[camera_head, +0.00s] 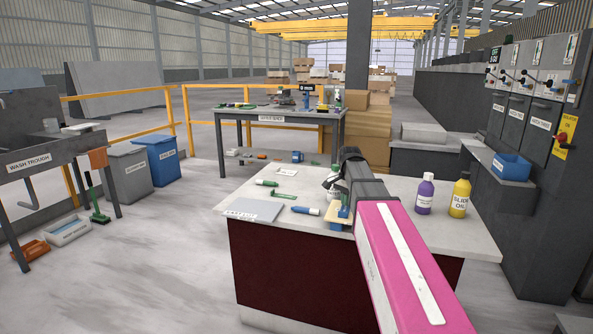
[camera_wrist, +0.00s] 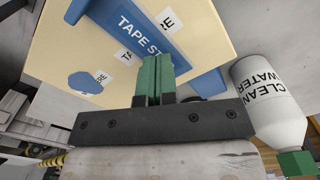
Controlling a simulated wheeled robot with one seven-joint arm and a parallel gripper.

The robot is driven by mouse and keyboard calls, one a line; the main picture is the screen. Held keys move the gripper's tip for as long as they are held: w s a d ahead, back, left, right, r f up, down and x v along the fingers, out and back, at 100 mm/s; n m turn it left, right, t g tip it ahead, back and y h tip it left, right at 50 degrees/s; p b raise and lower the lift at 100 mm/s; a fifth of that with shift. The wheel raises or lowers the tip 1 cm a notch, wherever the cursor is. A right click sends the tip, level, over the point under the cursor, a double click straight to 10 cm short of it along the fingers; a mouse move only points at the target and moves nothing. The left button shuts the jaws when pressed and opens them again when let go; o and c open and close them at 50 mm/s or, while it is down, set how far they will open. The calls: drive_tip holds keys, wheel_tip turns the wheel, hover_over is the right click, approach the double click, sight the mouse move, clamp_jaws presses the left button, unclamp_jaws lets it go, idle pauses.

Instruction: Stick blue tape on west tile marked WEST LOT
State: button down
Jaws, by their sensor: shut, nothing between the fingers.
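A grey tile (camera_head: 255,210) lies flat at the left front of the stone slab (camera_head: 290,229). Lettering on its front left edge is too small to read surely. The tape station, a cream block (camera_head: 338,224) with blue parts, stands right of the tile, partly hidden by my arm. In the wrist view its blue plate (camera_wrist: 140,28) reads "TAPE ST", with the rest covered. A blue patch (camera_wrist: 86,82) lies on the cream face. My gripper (camera_wrist: 158,70) has green fingertips pressed together, empty, in front of the blue plate; whether they touch it I cannot tell.
A white CLEAN WATER bottle (camera_wrist: 265,100) stands close right of my gripper. A purple bottle (camera_head: 425,194) and yellow SLIDE OIL bottle (camera_head: 460,196) stand at the slab's right. Green (camera_head: 266,182) and blue (camera_head: 305,210) tubes lie near the tile.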

drive_tip(key=shift+r, duration=2.9)
